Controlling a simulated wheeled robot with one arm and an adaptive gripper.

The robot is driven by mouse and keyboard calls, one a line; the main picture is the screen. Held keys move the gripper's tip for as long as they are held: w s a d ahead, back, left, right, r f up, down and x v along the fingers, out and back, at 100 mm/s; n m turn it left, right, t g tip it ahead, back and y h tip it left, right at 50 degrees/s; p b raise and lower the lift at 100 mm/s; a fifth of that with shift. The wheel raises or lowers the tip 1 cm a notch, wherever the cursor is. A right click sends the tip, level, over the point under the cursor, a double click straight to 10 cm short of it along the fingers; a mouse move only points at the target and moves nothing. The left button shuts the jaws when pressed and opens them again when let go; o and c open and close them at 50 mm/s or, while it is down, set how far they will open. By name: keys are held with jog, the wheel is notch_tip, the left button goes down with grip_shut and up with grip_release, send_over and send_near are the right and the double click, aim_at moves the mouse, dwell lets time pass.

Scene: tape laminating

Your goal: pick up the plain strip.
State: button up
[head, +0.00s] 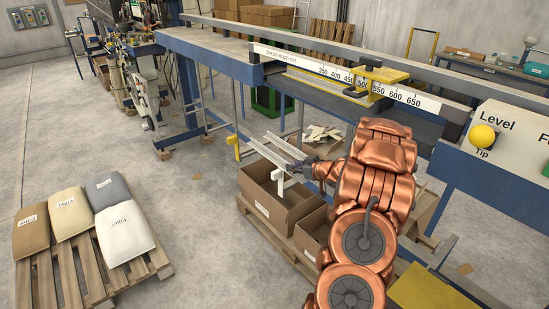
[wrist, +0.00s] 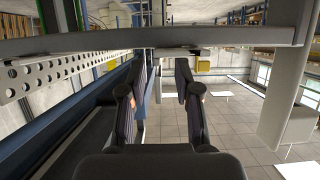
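Two long, pale, narrow strips lie side by side in the head view, a nearer-left strip (head: 268,154) and a farther-right strip (head: 287,145). They rest near a white T-shaped support (head: 281,182) above a cardboard box. Which one is plain is too small to tell there. My gripper (head: 309,167) is at their right ends; contact is unclear. In the wrist view, the two dark fingers of my gripper (wrist: 162,65) stand apart with no strip clearly between them. A perforated grey strip (wrist: 60,76) shows left of them, and a smooth grey bar (wrist: 160,42) crosses beyond the fingertips.
An open cardboard box (head: 262,207) stands on a pallet below the strips. The blue machine bench with its number scale (head: 345,76) runs behind. A yellow knob (head: 482,137) is at the right. Filled sacks (head: 125,233) lie on another pallet at left, with clear floor between.

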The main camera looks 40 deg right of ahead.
jog(key=shift+w+f, duration=0.3)
jog(key=shift+w, duration=0.2)
grip_shut()
